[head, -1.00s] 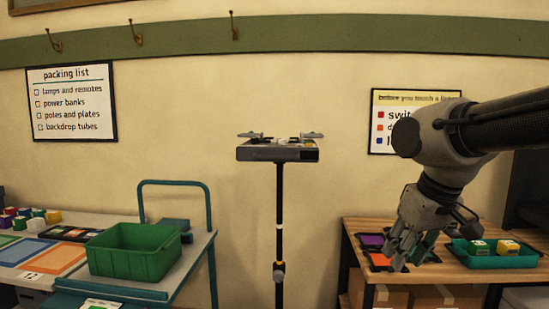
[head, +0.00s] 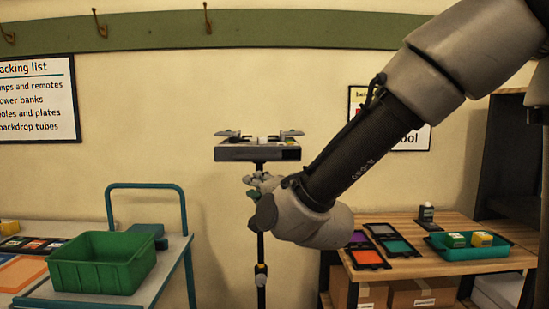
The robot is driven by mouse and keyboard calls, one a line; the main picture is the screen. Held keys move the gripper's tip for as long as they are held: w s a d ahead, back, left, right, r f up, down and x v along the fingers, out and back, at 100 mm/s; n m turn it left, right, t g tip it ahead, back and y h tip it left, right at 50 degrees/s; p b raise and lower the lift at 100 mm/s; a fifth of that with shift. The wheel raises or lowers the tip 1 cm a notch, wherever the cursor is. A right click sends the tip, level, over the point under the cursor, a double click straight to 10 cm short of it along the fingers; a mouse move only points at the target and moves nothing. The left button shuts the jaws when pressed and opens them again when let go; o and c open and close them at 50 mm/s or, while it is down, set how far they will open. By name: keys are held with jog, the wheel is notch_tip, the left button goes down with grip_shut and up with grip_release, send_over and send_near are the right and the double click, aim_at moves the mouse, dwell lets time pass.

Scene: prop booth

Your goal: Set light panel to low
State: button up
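The light panel (head: 256,150) is a flat grey box on top of a black stand (head: 261,260), seen edge-on in the middle of the head view. Small light and yellowish parts sit on its top, with a flat bracket at each side; their labels are too small to read. My gripper (head: 254,184) is just below and in front of the panel, over the upper stand. My wrist hides most of it, and I cannot tell whether its fingers are open or touching anything.
A green crate (head: 101,281) stands on the cart (head: 170,270) at left, with a teal rail behind it. At right, a wooden table (head: 440,268) holds coloured plates (head: 367,258), a small dark bottle-like item (head: 426,216) and a teal tray (head: 468,252) with yellow-topped blocks.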

aim_at(257, 159)
jog(key=w+r+m, duration=0.1)
jog(key=w, duration=0.1)
jog(key=w+r+m+t, duration=0.1)
jog(key=w+r, duration=0.1)
jog(key=w, duration=0.1)
jog(key=w+r+m+t, duration=0.1)
jog(key=w+r, duration=0.1)
jog(key=shift+w+a+r+h, duration=0.2)
jog(key=shift+w+r+h, duration=0.05)
jog(key=shift+w+h, duration=0.1)
jog(key=shift+c, duration=0.5)
grip_shut()
